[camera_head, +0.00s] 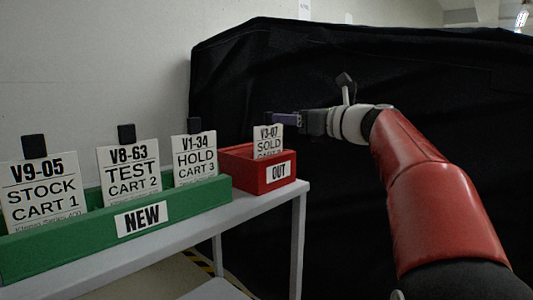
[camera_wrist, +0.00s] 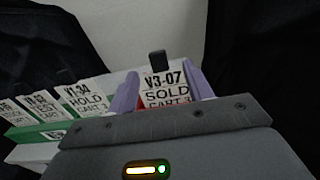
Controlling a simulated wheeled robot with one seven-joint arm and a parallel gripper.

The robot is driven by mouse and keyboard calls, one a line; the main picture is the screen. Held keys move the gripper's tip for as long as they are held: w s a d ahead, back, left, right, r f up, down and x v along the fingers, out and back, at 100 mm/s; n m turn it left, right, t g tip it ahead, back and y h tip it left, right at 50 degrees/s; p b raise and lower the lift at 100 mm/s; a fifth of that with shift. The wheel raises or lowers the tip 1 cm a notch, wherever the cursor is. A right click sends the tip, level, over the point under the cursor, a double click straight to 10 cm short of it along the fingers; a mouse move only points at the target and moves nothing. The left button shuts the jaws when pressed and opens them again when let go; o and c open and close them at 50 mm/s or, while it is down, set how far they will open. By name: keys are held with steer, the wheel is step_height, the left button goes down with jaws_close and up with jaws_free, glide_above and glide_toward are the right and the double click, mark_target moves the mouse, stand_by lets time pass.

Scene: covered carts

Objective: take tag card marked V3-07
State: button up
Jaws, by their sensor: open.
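The white tag card marked V3-07 SOLD (camera_head: 268,146) stands upright in the red tray labelled OUT (camera_head: 258,181), its lower part hidden by the tray's front wall. My gripper (camera_head: 284,118) is open at the card's upper edge, coming in from the right. In the wrist view, the V3-07 card (camera_wrist: 166,84) with its black top tab (camera_wrist: 156,58) shows between the two purple fingers of my gripper (camera_wrist: 160,80). Gaps show on both sides, and neither finger visibly grips it. How deep the fingers reach around the card is hard to tell.
A green tray labelled NEW (camera_head: 95,240) left of the red tray holds cards V9-05 (camera_head: 42,192), V8-63 (camera_head: 130,172) and V1-34 (camera_head: 194,158). Both trays stand on a white table (camera_head: 262,203). Black cloth (camera_head: 340,215) hangs behind and right. Space above the cards is clear.

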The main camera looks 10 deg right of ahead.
mark_target(269, 125)
steer(key=x, duration=0.7)
steer(key=shift+a, duration=0.15)
steer(key=shift+c, duration=0.4)
jaws_close()
